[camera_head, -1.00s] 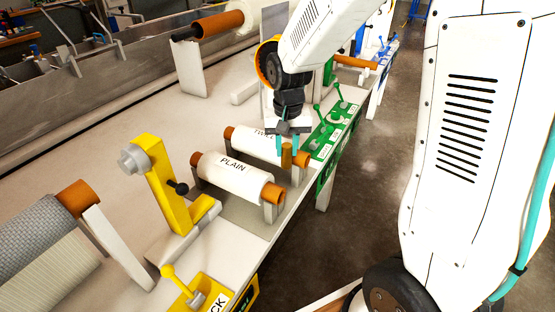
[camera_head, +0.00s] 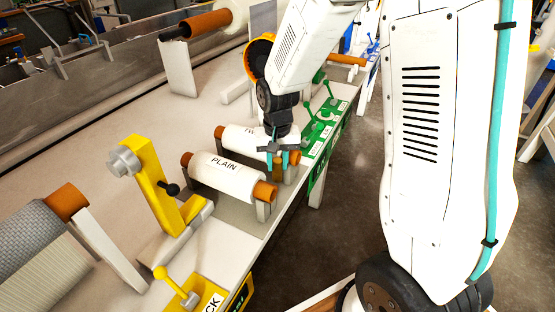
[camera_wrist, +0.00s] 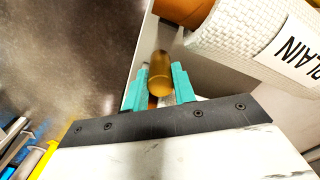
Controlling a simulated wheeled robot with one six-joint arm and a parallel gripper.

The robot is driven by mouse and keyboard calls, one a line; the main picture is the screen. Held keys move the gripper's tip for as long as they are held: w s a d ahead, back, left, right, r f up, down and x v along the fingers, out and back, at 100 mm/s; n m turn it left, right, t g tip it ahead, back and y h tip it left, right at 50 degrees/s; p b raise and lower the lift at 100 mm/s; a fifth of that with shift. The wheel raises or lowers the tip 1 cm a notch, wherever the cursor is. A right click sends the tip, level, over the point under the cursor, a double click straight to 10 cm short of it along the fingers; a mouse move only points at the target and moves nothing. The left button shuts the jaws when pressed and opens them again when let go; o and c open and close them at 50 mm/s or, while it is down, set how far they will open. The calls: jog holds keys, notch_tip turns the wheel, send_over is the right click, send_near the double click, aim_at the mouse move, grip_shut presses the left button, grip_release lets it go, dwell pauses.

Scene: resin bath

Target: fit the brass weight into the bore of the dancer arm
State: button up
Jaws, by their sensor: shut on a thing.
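My gripper (camera_wrist: 157,82) is shut on the brass weight (camera_wrist: 160,72), a short, smooth gold-brown cylinder between the teal fingers in the wrist view. In the head view my gripper (camera_head: 284,158) points down beside the right end of the rear white roll; the weight cannot be told apart there from the orange roll end. A yellow upright arm (camera_head: 154,185), apparently the dancer arm, stands at left in the head view, well apart from my gripper. It has a grey cylinder at its top and a black knob. I cannot make out its bore.
A white roll marked PLAIN (camera_head: 222,177) with orange ends lies between my gripper and the yellow arm. A green panel (camera_head: 324,130) with levers is behind right. A yellow lever panel (camera_head: 203,298) is at the front. A grey textured roll (camera_head: 35,235) is at left. Floor is open at right.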

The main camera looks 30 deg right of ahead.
jog(key=shift+f, duration=0.2)
jog(key=o, duration=1)
jog(key=shift+r, duration=0.1)
